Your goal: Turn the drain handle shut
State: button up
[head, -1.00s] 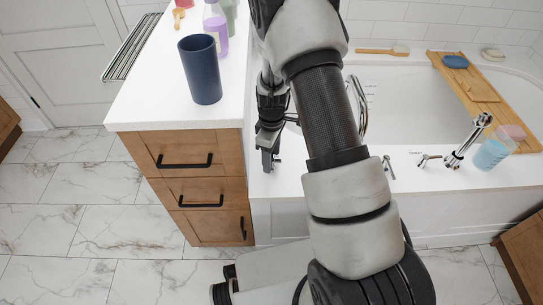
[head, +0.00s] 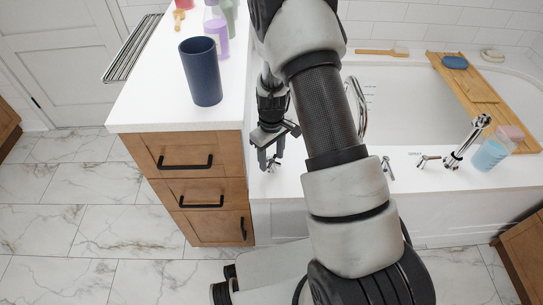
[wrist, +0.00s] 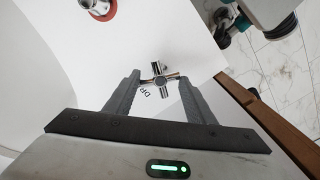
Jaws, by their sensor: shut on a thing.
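The drain handle (wrist: 159,72) is a small chrome cross on the white tub deck, with a label whose letters "DR" show beside it in the wrist view. My gripper (wrist: 159,78) is shut on the drain handle, with one dark finger at each side of the cross. In the head view my gripper (head: 268,163) points down at the deck beside the wooden cabinet, and the handle (head: 273,166) shows only partly at its fingertips.
A wooden drawer cabinet (head: 190,180) with a white top stands close left of my gripper. A dark blue cup (head: 201,72) stands on it. The white bathtub (head: 405,105) lies to the right, with other chrome fittings (head: 387,167) along its deck and a wooden tray (head: 485,92) across it.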

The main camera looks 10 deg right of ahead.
aim_at(272, 161)
jog(key=m+p, duration=0.1)
jog(key=m, duration=0.5)
jog(key=shift+m, duration=0.3)
jog(key=m+p, duration=0.1)
jog(key=m, duration=0.5)
jog(key=shift+m, duration=0.3)
jog(key=o, duration=1)
jog(key=shift+o, duration=0.2)
jog(key=shift+r+p, duration=1.05)
jog(key=shift+r, duration=2.7)
